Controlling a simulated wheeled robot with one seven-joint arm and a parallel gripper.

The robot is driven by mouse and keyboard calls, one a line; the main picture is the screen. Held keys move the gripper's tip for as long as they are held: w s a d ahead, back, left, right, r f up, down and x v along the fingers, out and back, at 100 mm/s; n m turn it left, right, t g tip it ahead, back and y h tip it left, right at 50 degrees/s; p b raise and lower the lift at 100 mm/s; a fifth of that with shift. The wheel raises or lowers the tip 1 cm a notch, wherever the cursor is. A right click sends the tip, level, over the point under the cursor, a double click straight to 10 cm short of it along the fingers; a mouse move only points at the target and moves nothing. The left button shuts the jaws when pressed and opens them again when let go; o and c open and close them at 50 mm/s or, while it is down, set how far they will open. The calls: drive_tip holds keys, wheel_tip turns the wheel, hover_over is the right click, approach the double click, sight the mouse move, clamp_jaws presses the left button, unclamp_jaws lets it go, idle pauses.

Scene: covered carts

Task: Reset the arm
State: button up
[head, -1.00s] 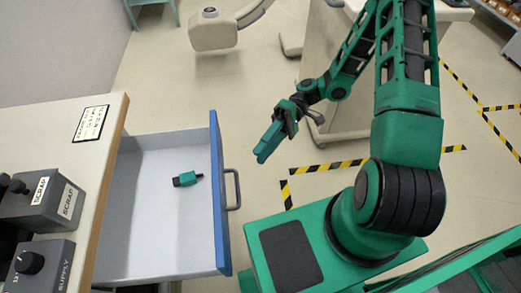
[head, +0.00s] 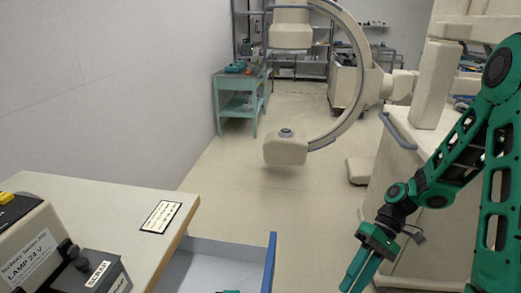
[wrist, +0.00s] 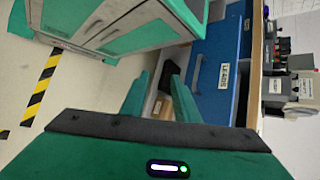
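My arm stretches along the right side of the head view, green and dark. My gripper (head: 358,270) hangs over open floor with its fingers pointing down, to the right of the pulled-out drawer. In the wrist view the two green fingers (wrist: 161,102) stand apart, with nothing held between them. The drawer (head: 268,262) has a blue front and shows only in part at the bottom of the head view. A small sliver of a green part (head: 229,291) inside it is cut off by the frame's edge.
A counter (head: 120,205) with grey boxes is at left. A beige C-shaped machine (head: 286,150) and a large beige cabinet (head: 395,170) stand beyond. A teal cart (head: 240,112) is farther back. Floor between is clear. Striped tape (wrist: 40,88) shows in the wrist view.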

drive_tip(key=s+d+r+m+t+h, duration=0.3)
drive_tip(key=s+d+r+m, duration=0.1)
drive_tip(key=d+r, duration=0.4)
drive_tip(key=s+d+r+m+t+h, duration=0.4)
drive_tip(key=s+d+r+m, duration=0.1)
drive_tip(key=s+d+r, duration=0.2)
drive_tip(key=shift+s+d+r, duration=0.3)
drive_tip(key=shift+d+r, duration=0.6)
drive_tip(key=shift+d, duration=0.25)
